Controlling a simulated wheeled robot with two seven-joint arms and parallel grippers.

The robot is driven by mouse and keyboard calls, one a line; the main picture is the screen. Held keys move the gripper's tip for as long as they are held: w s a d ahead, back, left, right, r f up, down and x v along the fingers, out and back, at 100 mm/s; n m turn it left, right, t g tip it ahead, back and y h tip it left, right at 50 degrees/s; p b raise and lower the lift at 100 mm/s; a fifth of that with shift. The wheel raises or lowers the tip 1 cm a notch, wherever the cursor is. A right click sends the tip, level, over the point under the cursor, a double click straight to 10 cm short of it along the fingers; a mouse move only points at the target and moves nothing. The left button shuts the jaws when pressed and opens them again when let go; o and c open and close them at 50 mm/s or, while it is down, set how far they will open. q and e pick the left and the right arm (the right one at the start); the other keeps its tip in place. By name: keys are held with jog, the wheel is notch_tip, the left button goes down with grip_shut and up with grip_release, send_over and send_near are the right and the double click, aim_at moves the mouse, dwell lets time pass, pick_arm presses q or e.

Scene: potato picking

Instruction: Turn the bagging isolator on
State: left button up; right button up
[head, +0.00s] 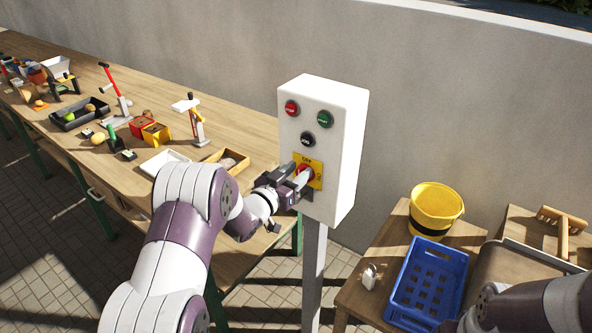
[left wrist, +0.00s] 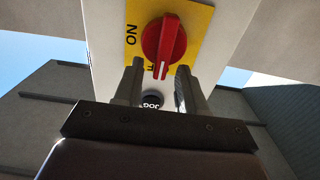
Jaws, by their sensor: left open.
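The bagging isolator is a red rotary knob (left wrist: 166,38) on a yellow plate (left wrist: 198,22), on the front of a white control box (head: 345,130). It also shows in the head view as a red knob (head: 305,172), partly hidden by my left gripper. In the left wrist view its white mark points down to the partly covered OFF label; ON is at the left. My left gripper (left wrist: 160,72) is open, its fingers on either side of the knob's marked end. I cannot tell whether they touch it. My right gripper is out of view; part of my right arm shows at lower right.
Red (head: 291,108), green (head: 324,118) and black (head: 307,139) buttons sit above the knob on the box. A grey post (head: 314,265) carries it. A long wooden table (head: 235,125) with tools stands left. A yellow bucket (head: 436,205) and blue crate (head: 428,280) are right.

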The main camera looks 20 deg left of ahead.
pick_arm(q)
jog(key=shift+s+r, duration=0.1)
jog(key=shift+s, duration=0.05)
grip_shut()
jog(key=shift+d+f+m+b, duration=0.1)
jog(key=shift+f+m+b, duration=0.25)
jog(key=shift+b, duration=0.45)
jog(key=m+b, duration=0.5)
jog(key=b, duration=0.2)
jog(key=d+f+m+b, duration=0.1)
jog(key=m+b, duration=0.3)
jog(key=b, duration=0.3)
jog(key=s+d+f+m+b, duration=0.1)
jog(key=m+b, duration=0.4)
jog(key=b, duration=0.3)
jog(key=shift+d+f+m, duration=0.1)
jog(key=shift+d+m, duration=0.1)
jog(key=shift+m, duration=0.15)
jog(key=shift+f+m+b, duration=0.1)
jog(key=shift+m+b, duration=0.9)
jog(key=shift+b, duration=0.25)
jog(key=shift+m+b, duration=0.3)
